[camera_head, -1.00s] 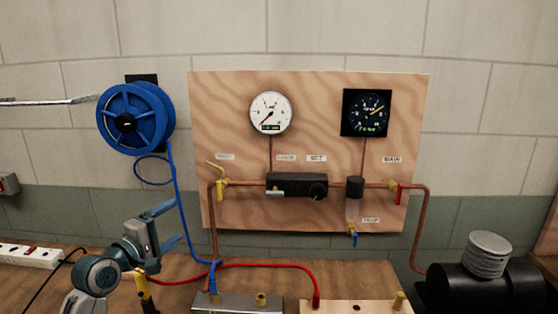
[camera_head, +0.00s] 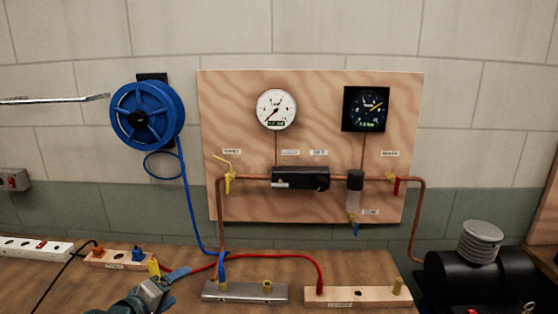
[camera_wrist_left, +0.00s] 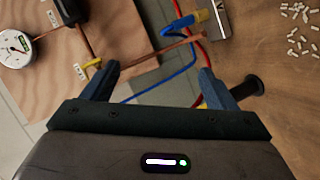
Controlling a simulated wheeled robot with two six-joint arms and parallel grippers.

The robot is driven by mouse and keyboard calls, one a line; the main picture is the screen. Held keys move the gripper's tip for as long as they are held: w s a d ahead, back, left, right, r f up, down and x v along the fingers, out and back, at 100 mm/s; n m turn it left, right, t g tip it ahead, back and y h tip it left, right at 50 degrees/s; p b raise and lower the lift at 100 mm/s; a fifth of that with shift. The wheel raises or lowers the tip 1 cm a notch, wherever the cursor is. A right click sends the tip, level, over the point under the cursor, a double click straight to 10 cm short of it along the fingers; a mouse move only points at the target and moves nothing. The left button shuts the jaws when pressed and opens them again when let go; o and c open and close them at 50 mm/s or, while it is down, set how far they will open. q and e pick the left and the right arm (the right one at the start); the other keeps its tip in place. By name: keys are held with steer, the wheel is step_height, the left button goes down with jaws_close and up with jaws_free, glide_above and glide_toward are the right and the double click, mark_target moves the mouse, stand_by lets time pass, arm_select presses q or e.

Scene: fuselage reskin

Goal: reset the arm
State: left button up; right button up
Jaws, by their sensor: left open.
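My left gripper (camera_head: 174,285) is low at the bottom edge of the head view, just left of the grey metal block (camera_head: 245,293). Its blue-grey fingers are apart and nothing is held between them. In the left wrist view the open fingers (camera_wrist_left: 159,80) spread over the bench area, with the blue and red hoses and copper pipe beyond them. Part of my left arm is cut off by the bottom edge. My right gripper is in neither view.
A plywood panel (camera_head: 310,205) with two gauges and copper piping stands at the wall. A blue hose reel (camera_head: 147,116) hangs left of it. Wooden blocks (camera_head: 357,297) and a power strip (camera_head: 30,247) lie on the bench. A black compressor (camera_head: 480,282) is at right.

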arm_select(q)
steer(key=s+f+m+g+y, duration=0.3)
steer(key=s+f+m+g, duration=0.2)
steer(key=s+f, duration=0.95)
steer(key=s+a+f+m+g+y, duration=0.1)
steer(key=s+f+m+g+y, duration=0.1)
steer(key=s, duration=0.8)
steer(key=s+a+f+m+g+y, duration=0.1)
steer(key=s+f+m+g, duration=0.15)
steer(key=s, duration=0.65)
steer(key=s+a+f+g, duration=0.1)
steer(key=a+f, duration=0.1)
steer(key=f, duration=1.5)
steer(key=s+a+f+g, duration=0.1)
steer(key=f, duration=1.6)
steer(key=s+a+f+b, duration=0.1)
steer(key=s+f, duration=1.5)
steer(key=s, duration=0.1)
steer(key=shift+s+a+f, duration=0.15)
steer(key=shift+s+f, duration=0.1)
steer(key=shift+s, duration=0.05)
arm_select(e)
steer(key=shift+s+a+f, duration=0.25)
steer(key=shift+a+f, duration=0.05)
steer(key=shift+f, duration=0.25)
arm_select(q)
steer(key=shift+g, duration=0.25)
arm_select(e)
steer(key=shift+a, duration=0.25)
